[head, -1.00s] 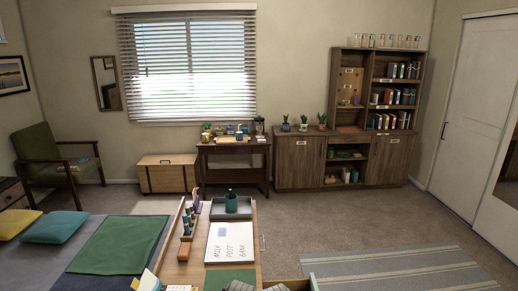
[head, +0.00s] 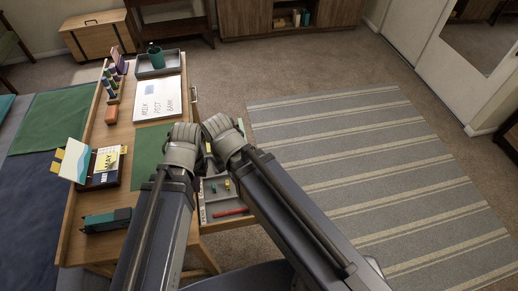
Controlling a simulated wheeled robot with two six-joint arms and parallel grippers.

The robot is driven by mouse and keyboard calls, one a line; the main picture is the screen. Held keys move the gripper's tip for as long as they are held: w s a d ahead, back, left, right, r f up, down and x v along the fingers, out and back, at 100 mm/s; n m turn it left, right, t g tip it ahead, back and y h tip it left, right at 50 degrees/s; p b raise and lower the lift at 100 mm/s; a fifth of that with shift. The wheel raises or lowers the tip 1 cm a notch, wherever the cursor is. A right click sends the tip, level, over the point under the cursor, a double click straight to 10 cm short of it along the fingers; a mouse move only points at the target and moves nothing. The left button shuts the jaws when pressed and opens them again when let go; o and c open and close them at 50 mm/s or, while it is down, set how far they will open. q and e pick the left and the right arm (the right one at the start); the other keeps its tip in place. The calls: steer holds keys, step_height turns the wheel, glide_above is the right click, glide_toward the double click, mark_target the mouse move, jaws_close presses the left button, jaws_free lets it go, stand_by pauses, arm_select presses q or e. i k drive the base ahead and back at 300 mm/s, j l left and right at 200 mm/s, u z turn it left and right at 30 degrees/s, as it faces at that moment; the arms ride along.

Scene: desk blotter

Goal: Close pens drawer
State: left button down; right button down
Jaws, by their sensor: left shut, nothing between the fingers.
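An open drawer (head: 208,221) sticks out from the right side of the wooden desk (head: 81,222). It holds a grey tray with a red pen (head: 231,212) and small yellow and green items (head: 214,187). My arms hide much of the drawer. My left gripper (head: 185,133) is shut and empty, over the green blotter (head: 149,150) near the desk's right edge. My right gripper (head: 216,124) is close beside it, above the far part of the drawer. Its fingertips are not clear enough to tell open from shut.
On the desk are a whiteboard (head: 160,97), a grey tray (head: 144,70) with a teal cup (head: 156,56), a calendar (head: 107,166) and a teal stapler-like object (head: 106,220). A closed drawer's handle (head: 194,94) shows farther back. The striped rug (head: 350,150) is clear.

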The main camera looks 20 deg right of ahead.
mark_target(208, 203)
steer(key=l+u, duration=0.35)
steer(key=l, duration=0.95)
steer(key=i+l+z, duration=0.15)
steer(key=l+z, duration=0.25)
steer(key=j, duration=0.1)
